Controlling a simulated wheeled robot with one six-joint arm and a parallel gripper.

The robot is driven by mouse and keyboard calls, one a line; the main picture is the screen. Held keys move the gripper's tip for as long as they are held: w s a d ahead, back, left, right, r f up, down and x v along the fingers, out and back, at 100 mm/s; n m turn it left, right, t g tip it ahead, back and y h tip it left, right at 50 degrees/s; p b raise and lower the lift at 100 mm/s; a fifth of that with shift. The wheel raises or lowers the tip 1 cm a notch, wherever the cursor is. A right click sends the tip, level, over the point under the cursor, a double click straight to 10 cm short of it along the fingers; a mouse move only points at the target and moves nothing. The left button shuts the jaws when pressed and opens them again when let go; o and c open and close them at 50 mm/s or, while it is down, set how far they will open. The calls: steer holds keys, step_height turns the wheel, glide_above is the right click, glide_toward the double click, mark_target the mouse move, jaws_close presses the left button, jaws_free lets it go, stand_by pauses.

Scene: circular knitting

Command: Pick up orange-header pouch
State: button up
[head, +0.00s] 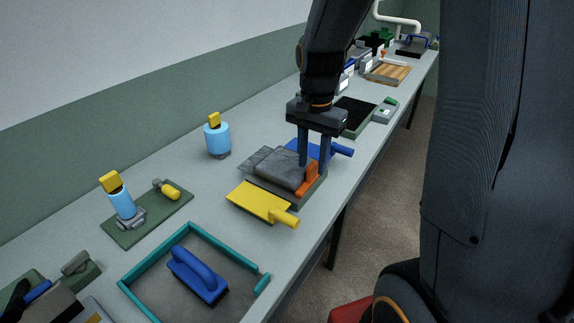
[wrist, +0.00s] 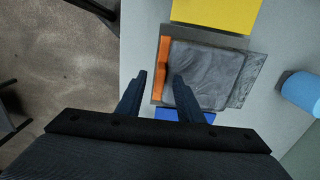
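The pouch (wrist: 205,75) is grey and wrinkled, with an orange header (wrist: 162,68) along one edge. It lies on a flat dark grey tray (wrist: 256,72). In the head view the pouch (head: 274,168) is partly behind my gripper, and the orange header (head: 307,181) shows near the fingertips. My gripper (head: 315,172) points down over the header edge. In the wrist view my gripper (wrist: 159,76) is open, with one finger on each side of the header as seen from above. I cannot tell whether either finger touches it.
A yellow scoop (head: 258,203) and a blue scoop (head: 308,149) flank the tray. A blue bottle (head: 217,140) stands behind. A teal-edged frame (head: 150,268) with a blue brush (head: 197,274) is nearer. The table's front edge is close on the right.

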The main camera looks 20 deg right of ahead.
steer(key=shift+f, duration=0.35)
steer(key=shift+c, duration=0.3)
jaws_close()
